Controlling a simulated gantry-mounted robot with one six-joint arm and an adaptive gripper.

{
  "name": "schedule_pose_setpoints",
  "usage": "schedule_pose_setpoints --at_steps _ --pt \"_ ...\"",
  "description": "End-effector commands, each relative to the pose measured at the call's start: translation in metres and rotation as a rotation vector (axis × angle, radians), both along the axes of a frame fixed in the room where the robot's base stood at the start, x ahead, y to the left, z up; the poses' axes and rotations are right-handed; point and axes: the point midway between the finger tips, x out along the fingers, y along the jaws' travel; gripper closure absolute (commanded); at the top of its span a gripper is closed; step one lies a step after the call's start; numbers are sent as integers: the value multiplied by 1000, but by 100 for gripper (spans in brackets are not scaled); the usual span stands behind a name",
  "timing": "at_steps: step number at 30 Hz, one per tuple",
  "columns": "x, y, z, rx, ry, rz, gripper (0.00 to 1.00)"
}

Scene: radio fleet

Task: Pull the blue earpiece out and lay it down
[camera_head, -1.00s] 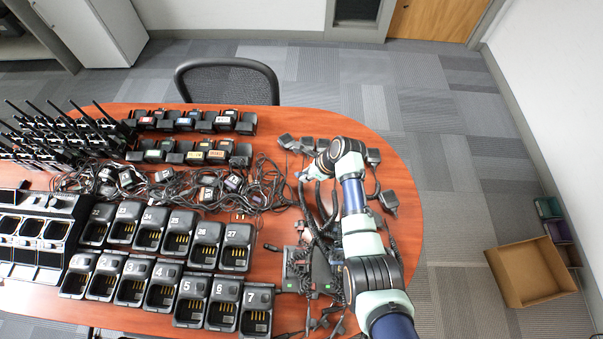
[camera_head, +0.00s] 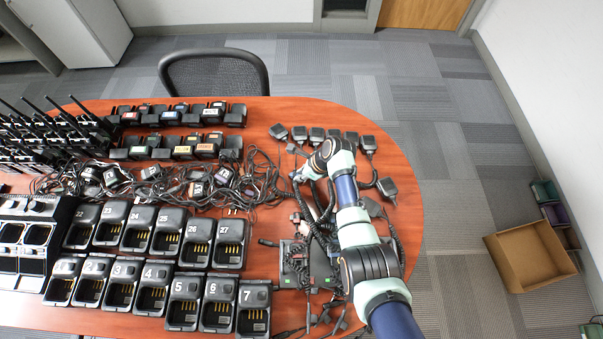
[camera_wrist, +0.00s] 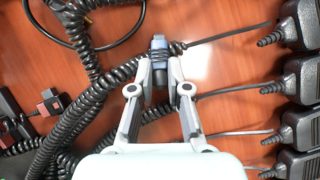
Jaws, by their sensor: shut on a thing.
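My gripper (camera_wrist: 160,68) is shut on a small blue-grey piece (camera_wrist: 157,42), which looks like the blue earpiece, with dark cord wrapped just below its top. A straight dark cable runs from the fingertips to the right in the wrist view. The reddish table shows beneath; I cannot tell whether the piece touches it. In the head view my gripper (camera_head: 296,176) is over the right part of the table, at the right edge of the cable tangle, and the piece is too small to make out there.
Thick coiled cords (camera_wrist: 90,100) lie left of my gripper, close by. Several black speaker microphones (camera_wrist: 300,75) line the right side of the wrist view. In the head view a cable tangle (camera_head: 255,185) lies to the left, with numbered chargers (camera_head: 187,300) in front. Bare table shows between the items.

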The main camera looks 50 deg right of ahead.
Motion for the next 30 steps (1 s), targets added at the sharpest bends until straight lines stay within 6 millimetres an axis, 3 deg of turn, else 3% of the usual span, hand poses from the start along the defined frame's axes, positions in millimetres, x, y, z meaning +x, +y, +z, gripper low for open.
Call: schedule_pose_setpoints --at_steps 5,6,11,22,26,30 --pt "0 0 1 0 0 0 100" --pt "0 0 1 0 0 0 81" --pt "0 0 1 0 0 0 55" --pt "-2 -2 6 -2 -2 0 55" --pt "-11 -6 25 -4 -4 -1 55" --pt "-27 -13 59 -4 -4 -1 55"
